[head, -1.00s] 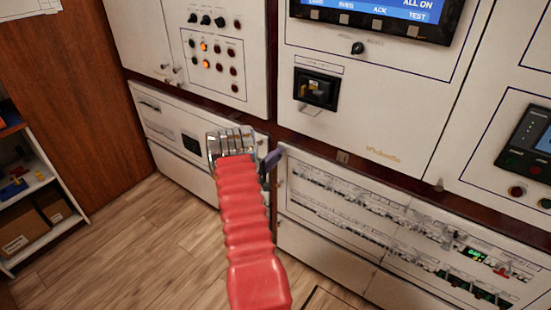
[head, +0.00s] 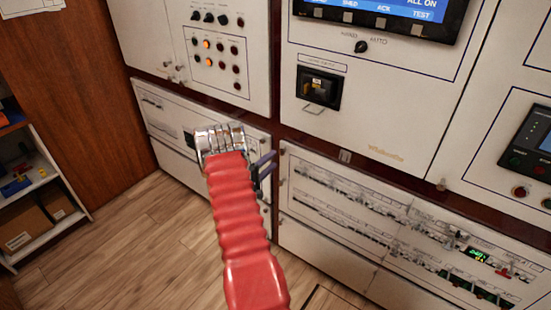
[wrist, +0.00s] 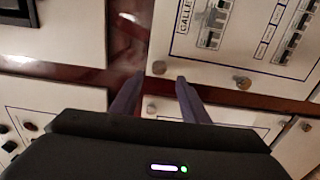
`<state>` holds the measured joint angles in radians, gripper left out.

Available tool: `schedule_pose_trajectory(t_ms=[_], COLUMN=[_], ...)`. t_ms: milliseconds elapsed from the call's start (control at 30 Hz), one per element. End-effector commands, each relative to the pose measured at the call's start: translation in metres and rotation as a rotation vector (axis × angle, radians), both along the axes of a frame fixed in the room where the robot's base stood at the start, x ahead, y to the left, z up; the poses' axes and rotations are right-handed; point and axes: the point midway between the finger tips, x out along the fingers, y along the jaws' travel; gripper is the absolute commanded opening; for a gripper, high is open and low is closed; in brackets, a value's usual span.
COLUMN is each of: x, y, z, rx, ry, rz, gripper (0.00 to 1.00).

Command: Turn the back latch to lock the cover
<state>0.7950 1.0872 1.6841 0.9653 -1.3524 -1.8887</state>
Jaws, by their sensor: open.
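The breaker panel with its cover (head: 340,207) is low on the right in the head view, with rows of breakers behind it. In the wrist view, a corner of the breaker panel (wrist: 205,68) shows at the upper right. A small round metal knob (wrist: 159,68) sits at that corner, just beyond and between my fingertips, apart from them. A second knob (wrist: 243,83) is farther right on the edge. I cannot tell which is the back latch or how it is turned. My gripper (wrist: 156,80) is open and empty; it also shows in the head view (head: 268,162), left of the panel.
A cabinet with lamps and knobs (head: 213,50) stands above left, and a black switch (head: 318,87) sits above the breaker panel. A shelf with boxes (head: 30,215) is at far left. My red arm hides part of the lower left cabinet. The floor (head: 130,250) is clear.

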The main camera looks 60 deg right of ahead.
Motion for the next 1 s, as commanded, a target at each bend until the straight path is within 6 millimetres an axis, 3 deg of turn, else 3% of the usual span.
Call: schedule_pose_trajectory(t_ms=[300, 500, 1000], x=[0.011, 0.014, 0.014], y=[0.056, 0.08, 0.086], z=[0.0, -0.001, -0.001], rx=[0.0, 0.0, 0.0], ry=[0.001, 0.001, 0.0], rz=[0.005, 0.003, 0.001], gripper=[0.42, 0.42, 0.42])
